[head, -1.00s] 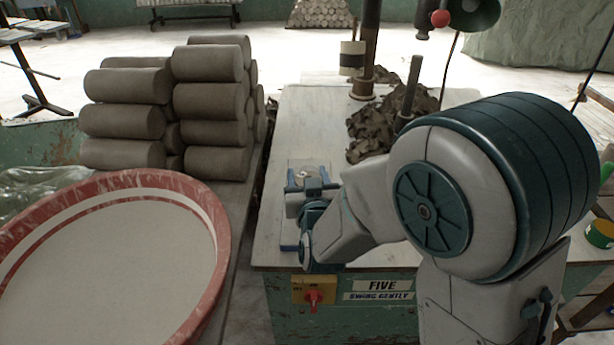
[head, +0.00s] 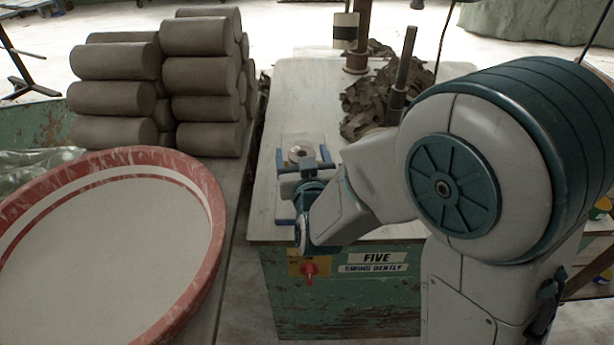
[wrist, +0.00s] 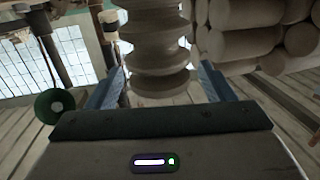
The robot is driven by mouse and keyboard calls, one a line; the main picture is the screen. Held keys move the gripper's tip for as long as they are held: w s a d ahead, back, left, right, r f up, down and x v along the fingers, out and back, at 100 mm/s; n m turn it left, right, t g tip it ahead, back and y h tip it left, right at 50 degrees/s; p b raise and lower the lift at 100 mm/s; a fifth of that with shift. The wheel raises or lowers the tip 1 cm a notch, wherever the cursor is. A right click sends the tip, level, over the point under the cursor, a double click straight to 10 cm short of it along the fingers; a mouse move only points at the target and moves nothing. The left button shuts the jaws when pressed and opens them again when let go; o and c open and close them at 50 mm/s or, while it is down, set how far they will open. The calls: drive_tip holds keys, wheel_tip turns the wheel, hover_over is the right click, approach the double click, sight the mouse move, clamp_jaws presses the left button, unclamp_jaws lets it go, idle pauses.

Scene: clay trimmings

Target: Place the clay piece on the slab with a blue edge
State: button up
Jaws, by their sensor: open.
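The clay piece (wrist: 157,55) is a pale, ribbed, upright form in the wrist view. In the head view, its round top with a dark centre (head: 298,153) shows just beyond my gripper. My gripper (head: 304,161) is open, with blue fingers low over the near left part of the table. In the wrist view the lower ribs appear between the spread fingers (wrist: 161,85); I cannot tell whether either finger touches them. My wrist hides much of the slab.
Stacked clay rolls (head: 115,97) stand left of the table (head: 262,200). A large red-rimmed basin (head: 215,215) is at the front left. Brown clay trimmings (head: 368,98) lie around an upright post (head: 404,70) behind my arm. Bare tabletop lies beyond the slab.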

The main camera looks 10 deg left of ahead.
drive_tip(key=b+v, duration=1)
drive_tip(key=b, duration=0.1)
idle(0.4)
drive_tip(key=shift+w, duration=0.1)
drive_tip(key=w+d+f+g+h, duration=0.1)
drive_tip(key=d+f+g+h, duration=0.2)
drive_tip(key=d+f+g, duration=0.55)
drive_tip(key=s+d+f+m+g+h, duration=0.1)
drive_tip(key=s+d+f+m+g, duration=0.1)
drive_tip(key=s+d, duration=0.3)
drive_tip(key=s+d+f+m+g+h, duration=0.2)
drive_tip(key=s+d+f+g, duration=0.2)
drive_tip(key=d, duration=0.8)
drive_tip(key=shift+s+h, duration=0.3)
drive_tip(key=shift+s, duration=0.25)
